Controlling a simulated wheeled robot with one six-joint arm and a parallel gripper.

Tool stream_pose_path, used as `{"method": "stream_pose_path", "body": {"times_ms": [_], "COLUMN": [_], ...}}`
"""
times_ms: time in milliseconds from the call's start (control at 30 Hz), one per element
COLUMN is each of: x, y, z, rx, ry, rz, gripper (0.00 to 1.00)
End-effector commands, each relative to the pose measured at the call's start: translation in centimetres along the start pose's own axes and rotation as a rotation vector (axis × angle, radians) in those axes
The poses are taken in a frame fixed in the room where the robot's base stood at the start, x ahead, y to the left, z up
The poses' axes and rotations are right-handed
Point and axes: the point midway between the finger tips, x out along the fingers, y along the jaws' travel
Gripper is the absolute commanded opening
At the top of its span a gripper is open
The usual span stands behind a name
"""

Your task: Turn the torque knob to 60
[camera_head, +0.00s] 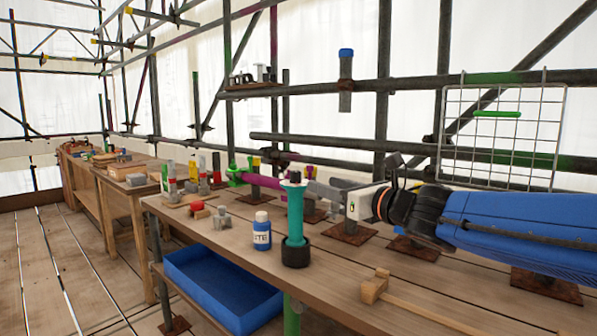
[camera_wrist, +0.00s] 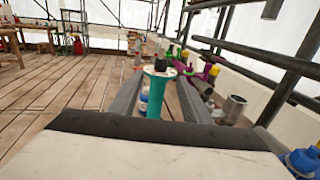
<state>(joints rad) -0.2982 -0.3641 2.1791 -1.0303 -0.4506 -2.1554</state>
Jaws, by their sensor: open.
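A teal upright tool (camera_head: 296,215) stands on the workbench (camera_head: 190,214), with a pale disc near its top, a small dark knob (camera_head: 296,176) above that and a wide black foot. I see no scale or number on it that I can read. My gripper (camera_head: 318,192) comes in from the right at the height of the tool's upper part. In the wrist view the teal tool (camera_wrist: 156,95) shows between the two grey fingers of my gripper (camera_wrist: 160,76). The fingers are apart and hold nothing. I cannot tell how far ahead of them the tool is.
A wooden mallet (camera_head: 375,287) lies at the front right. Purple and green pipe pieces (camera_head: 262,180) are behind. A blue bin (camera_head: 222,287) sits below. A wire grid (camera_head: 500,135) hangs at right.

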Motion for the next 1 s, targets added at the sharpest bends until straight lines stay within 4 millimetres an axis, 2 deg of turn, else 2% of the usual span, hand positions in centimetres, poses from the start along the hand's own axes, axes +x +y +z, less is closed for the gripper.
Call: {"method": "stream_pose_path", "body": {"times_ms": [267,1000], "x": [1.7,13.1], "y": [0.1,0.1], "z": [-0.1,-0.1], "rx": [-0.004,-0.004], "ry": [0.001,0.001], "rz": [0.004,0.002], "gripper": [0.43,0.43]}}
